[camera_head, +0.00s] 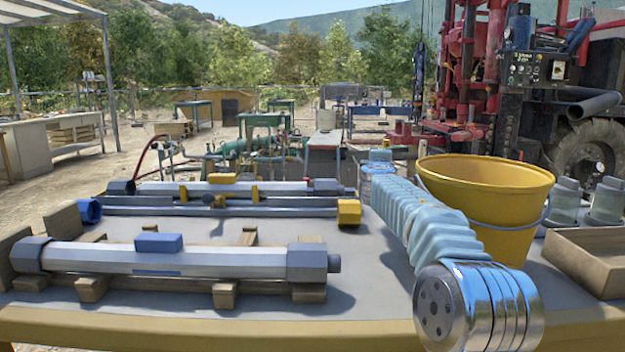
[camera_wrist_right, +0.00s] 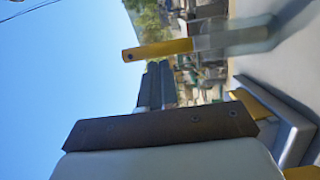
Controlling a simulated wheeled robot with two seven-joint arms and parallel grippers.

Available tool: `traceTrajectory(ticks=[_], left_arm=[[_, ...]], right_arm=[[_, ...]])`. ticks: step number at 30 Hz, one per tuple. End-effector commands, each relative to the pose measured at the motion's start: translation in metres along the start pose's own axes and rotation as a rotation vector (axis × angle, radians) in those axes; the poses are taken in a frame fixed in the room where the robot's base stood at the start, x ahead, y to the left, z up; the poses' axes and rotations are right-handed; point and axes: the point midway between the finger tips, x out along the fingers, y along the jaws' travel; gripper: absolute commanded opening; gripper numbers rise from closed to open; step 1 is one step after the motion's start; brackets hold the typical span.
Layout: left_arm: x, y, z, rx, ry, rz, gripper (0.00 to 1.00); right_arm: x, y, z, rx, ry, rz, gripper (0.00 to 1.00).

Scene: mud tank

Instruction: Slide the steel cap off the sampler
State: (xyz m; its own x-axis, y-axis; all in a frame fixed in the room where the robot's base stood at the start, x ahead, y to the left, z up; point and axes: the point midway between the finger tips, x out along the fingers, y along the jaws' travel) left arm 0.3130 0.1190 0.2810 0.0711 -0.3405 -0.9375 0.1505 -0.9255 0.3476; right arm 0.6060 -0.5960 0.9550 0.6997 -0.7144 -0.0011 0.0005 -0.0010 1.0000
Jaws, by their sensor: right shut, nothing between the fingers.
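Sampler tubes lie on the table in the head view. The front one is a pale tube (camera_head: 115,260) with a blue block (camera_head: 158,243) on top and grey hexagonal end caps, left (camera_head: 30,254) and right (camera_head: 307,263). Behind it is a thin steel tube (camera_head: 280,210) with a blue left end (camera_head: 89,210) and a yellow right end (camera_head: 349,212). I cannot tell which cap is the task's steel cap. In the right wrist view my right gripper (camera_wrist_right: 157,68) has its dark fingers together, empty. A yellow upright piece (camera_wrist_right: 150,49) stands beyond them. My left gripper is not in view.
A yellow bucket (camera_head: 490,205) stands right of my ribbed blue arm sleeve. A wooden tray (camera_head: 600,255) and jars (camera_head: 607,200) are at the far right. Wooden blocks (camera_head: 92,289) support the front sampler. The grey tabletop (camera_head: 375,285) is clear between sampler and arm.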

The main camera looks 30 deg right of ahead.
Motion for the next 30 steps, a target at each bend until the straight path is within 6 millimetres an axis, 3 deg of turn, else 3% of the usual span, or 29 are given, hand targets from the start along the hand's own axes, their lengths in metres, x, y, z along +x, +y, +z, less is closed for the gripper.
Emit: traceTrajectory(ticks=[16, 28, 30], left_arm=[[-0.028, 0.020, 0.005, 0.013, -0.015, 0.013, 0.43], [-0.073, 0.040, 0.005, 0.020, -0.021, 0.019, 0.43], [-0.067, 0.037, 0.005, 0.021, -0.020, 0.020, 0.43]], right_arm=[[-0.028, 0.004, -0.111, -0.003, 0.004, 0.000, 0.00], [-0.050, 0.007, -0.196, -0.003, 0.004, 0.000, 0.00], [-0.049, -0.014, -0.196, -0.006, -0.001, -0.002, 0.00]])
